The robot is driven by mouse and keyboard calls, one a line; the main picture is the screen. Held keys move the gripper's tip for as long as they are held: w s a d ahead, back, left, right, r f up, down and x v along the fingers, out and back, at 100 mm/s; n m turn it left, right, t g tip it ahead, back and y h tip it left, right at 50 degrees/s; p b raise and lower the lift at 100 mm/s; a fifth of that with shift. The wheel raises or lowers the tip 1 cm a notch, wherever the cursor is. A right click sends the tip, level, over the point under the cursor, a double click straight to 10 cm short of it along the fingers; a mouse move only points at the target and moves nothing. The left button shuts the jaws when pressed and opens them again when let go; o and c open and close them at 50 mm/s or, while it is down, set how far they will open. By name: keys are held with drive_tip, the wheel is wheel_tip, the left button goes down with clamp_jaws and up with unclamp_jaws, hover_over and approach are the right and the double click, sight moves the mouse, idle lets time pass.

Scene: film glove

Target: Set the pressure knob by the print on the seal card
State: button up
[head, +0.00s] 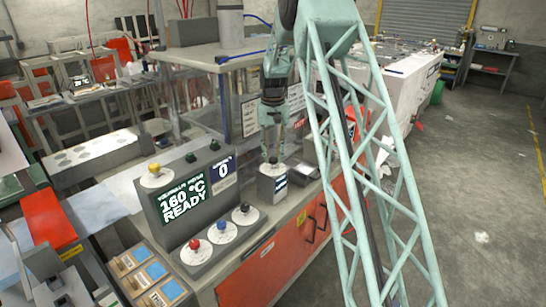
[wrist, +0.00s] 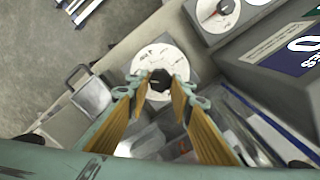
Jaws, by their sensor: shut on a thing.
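My gripper (head: 272,158) points down at a small grey box (head: 265,190) on the bench, right of the control console (head: 192,205). In the wrist view its yellow fingertips (wrist: 158,82) are shut on a black knob (wrist: 161,76). The knob sits in the middle of a white round dial (wrist: 165,55) with small dark marks, too small to read. The box front has a blue and white label, also unreadable. The console screen (head: 184,200) reads 160 °C READY, and a blue panel (head: 223,172) beside it shows 0. I cannot make out which thing is the seal card.
The console has red (head: 194,243), blue (head: 221,225) and black (head: 244,208) knobs on white dials, and a yellow knob (head: 154,168) above. Wooden trays with blue pieces (head: 155,271) stand at front left. A clear-walled enclosure (head: 205,100) stands behind. Open floor lies right.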

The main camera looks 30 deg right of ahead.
sight(273, 158)
drive_tip(key=o, duration=0.9)
drive_tip(key=shift+r, duration=0.1)
drive_tip(key=shift+r, duration=5.9)
